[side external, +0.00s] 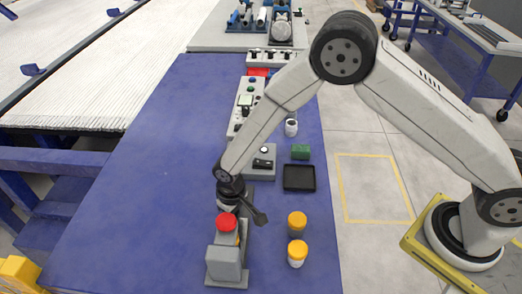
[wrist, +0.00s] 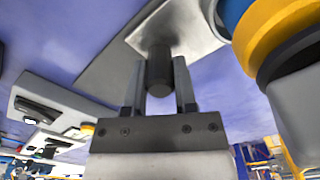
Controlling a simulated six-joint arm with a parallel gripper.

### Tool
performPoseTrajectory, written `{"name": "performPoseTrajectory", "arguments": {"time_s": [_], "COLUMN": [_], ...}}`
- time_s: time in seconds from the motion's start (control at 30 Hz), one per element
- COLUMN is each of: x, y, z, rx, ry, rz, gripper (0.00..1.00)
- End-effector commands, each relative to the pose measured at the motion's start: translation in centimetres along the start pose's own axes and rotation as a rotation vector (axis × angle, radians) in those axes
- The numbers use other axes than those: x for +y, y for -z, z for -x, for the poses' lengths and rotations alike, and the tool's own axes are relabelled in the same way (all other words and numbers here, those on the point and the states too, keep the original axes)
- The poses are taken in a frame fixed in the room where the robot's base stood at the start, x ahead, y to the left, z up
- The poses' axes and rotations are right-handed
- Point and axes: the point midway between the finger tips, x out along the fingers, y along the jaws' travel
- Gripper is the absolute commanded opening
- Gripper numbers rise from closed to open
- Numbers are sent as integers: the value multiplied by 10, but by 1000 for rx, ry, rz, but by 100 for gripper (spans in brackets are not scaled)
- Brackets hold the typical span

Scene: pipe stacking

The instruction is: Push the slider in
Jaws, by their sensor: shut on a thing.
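A dark cylindrical knob (wrist: 159,52), apparently the slider's handle, sticks out from a light grey plate (wrist: 180,18) in the wrist view. My gripper (wrist: 159,78) has one finger on each side of the knob and is shut on it. In the side external view, my wrist is low over the grey fixture (side external: 246,215) at the near end of the blue table. A red cap (side external: 226,222) and a grey block (side external: 223,262) show on the fixture. The knob and fingertips cannot be made out in this view.
Two yellow-capped jars (side external: 297,224) (side external: 297,253) stand right of the fixture. In the wrist view, a yellow-ringed part (wrist: 275,30) is close on the right. The blue table is clear on the left.

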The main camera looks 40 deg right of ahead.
Motion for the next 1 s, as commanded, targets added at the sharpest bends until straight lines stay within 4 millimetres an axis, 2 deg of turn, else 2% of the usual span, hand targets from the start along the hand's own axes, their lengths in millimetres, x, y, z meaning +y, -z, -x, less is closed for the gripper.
{"name": "performPoseTrajectory", "arguments": {"time_s": [0.1, 0.13, 0.2, 0.23, 0.67, 1.0], "x": [-6, -6, -5, -5, -3, -4], "y": [-4, -4, -4, -3, -2, -2], "z": [0, 0, 0, 0, 3, 32], "rx": [-8, -8, -7, -7, -4, -2], "ry": [2, 2, 2, 2, 2, 2], "rz": [4, 4, 4, 4, 3, 3], "gripper": [0, 44, 66, 70, 70, 70]}}
